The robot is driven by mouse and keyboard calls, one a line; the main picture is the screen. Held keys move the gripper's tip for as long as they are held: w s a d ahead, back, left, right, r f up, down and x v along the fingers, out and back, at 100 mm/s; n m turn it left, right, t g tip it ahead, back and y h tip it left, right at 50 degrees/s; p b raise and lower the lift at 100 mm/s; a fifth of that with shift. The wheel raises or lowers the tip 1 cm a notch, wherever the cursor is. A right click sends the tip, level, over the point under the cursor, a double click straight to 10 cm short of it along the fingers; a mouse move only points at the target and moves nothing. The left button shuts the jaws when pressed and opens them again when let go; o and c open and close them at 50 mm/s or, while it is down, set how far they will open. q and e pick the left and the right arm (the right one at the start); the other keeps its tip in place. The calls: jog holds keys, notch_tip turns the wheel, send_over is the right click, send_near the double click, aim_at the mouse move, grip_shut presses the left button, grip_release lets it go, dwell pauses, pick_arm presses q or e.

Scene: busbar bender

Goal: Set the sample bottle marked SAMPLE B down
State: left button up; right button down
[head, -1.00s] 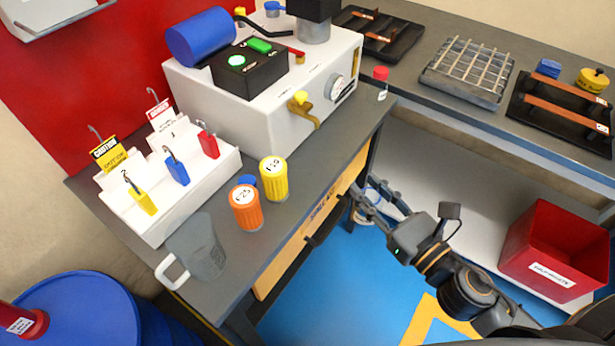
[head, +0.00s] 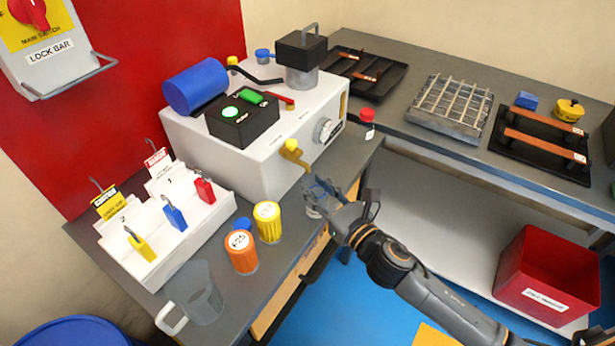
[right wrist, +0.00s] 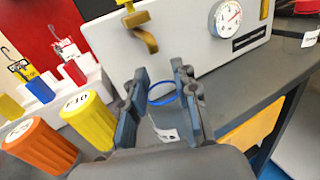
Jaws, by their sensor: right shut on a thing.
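My right gripper (head: 322,193) is shut on a clear bottle (head: 313,211) at the front edge of the grey bench, right of the yellow container. In the right wrist view, the two fingers (right wrist: 163,98) stand on either side of the bottle (right wrist: 163,112), which has a blue rim and a white label. The label is mostly hidden and I cannot read it. The bottle looks about upright; I cannot tell whether its base touches the bench (head: 345,155). My left gripper is not in view.
The white machine (head: 270,150) with a brass tap (head: 293,153) is behind. A red-capped bottle (head: 367,124) stands at the bench's right corner.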

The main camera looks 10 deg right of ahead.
aim_at(314, 187)
jog(key=x, duration=0.3)
jog(key=shift+w+a+f, duration=0.1)
jog(key=shift+w+a, duration=0.1)
jog(key=shift+w, duration=0.15)
jog(key=shift+f, duration=0.25)
jog(key=shift+s+r, duration=0.1)
jog(key=shift+d, duration=0.1)
jog(key=c, duration=1)
grip_release()
